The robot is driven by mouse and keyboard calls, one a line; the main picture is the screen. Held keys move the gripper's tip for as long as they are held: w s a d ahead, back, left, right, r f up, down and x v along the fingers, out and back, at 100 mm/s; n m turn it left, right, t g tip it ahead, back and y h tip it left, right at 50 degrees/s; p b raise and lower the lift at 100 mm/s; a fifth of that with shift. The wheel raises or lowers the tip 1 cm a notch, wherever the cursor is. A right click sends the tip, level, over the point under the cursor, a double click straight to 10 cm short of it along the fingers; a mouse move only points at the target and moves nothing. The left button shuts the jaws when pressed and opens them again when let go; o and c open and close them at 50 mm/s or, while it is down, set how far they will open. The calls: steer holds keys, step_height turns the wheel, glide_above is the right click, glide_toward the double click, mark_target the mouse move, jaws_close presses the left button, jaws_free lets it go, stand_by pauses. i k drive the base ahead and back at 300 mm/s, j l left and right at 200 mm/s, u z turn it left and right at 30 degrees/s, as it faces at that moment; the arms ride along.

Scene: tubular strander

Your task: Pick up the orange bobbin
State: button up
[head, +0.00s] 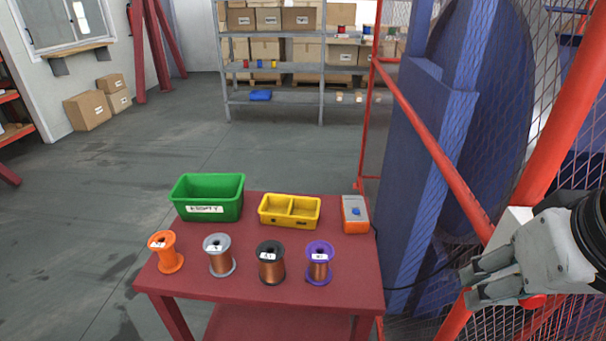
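The orange bobbin (168,255) stands upright near the left front corner of the red table (230,288). It has a white label on its top flange. My gripper (468,287) is at the right edge of the head view, beyond the table's right side and far from the orange bobbin. Its two fingers point left, are spread apart and have nothing between them. To the right of the orange bobbin stand a grey bobbin (220,258), a black bobbin (270,265) and a purple bobbin (319,265), each wound with copper-coloured wire.
Behind the bobbins are a green bin (208,188) labelled EMPTY, a yellow divided tray (289,211) and an orange-grey box (355,215) with a blue button. A red-framed mesh guard (435,150) and blue machine stand right. Floor left of the table is clear.

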mark_target(162, 242)
steer(key=u, duration=1.3)
steer(key=i+j, duration=0.1)
steer(key=i, duration=0.25)
steer(key=i+j+z, duration=0.1)
steer(key=i, duration=0.25)
